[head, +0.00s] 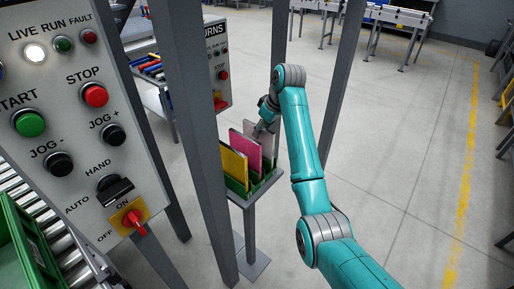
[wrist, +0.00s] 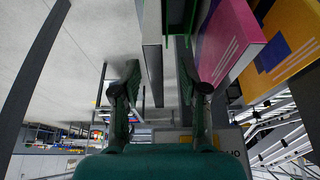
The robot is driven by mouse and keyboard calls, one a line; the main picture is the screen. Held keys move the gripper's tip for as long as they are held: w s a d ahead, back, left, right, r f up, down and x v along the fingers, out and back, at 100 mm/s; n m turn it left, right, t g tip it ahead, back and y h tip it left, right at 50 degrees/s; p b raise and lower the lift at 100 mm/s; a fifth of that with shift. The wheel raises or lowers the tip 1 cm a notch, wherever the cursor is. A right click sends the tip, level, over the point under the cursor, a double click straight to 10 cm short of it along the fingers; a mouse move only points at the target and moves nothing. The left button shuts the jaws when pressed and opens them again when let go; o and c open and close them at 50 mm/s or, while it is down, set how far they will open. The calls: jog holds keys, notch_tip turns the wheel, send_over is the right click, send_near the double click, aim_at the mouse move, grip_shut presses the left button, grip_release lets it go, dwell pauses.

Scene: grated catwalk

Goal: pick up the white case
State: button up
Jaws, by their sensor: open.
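The white case (wrist: 151,40) shows in the wrist view as a thin pale slab seen edge-on, between the lines of my two fingers. In the head view a pale panel (head: 266,150), seemingly the same case, stands upright behind a magenta case (head: 243,152) and a yellow case (head: 233,165) in a green rack (head: 265,183). My gripper (wrist: 163,85) is open, with one finger on each side of the slab; I cannot tell whether either touches it. In the head view my gripper (head: 262,127) is at the top of the pale panel, partly hidden by my arm.
The rack sits on a narrow stand between grey posts (head: 195,120). A control panel (head: 75,100) fills the left. The magenta case (wrist: 228,40) and yellow case (wrist: 285,35) are close on the gripper's right in the wrist view. Open floor (head: 400,130) lies to the right.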

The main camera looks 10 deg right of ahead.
jog(key=x, duration=0.2)
jog(key=w+x, duration=0.1)
jog(key=x, duration=0.2)
jog(key=shift+a+f, duration=0.1)
jog(key=shift+a, duration=0.05)
jog(key=shift+f, duration=0.25)
dwell(0.6)
grip_shut()
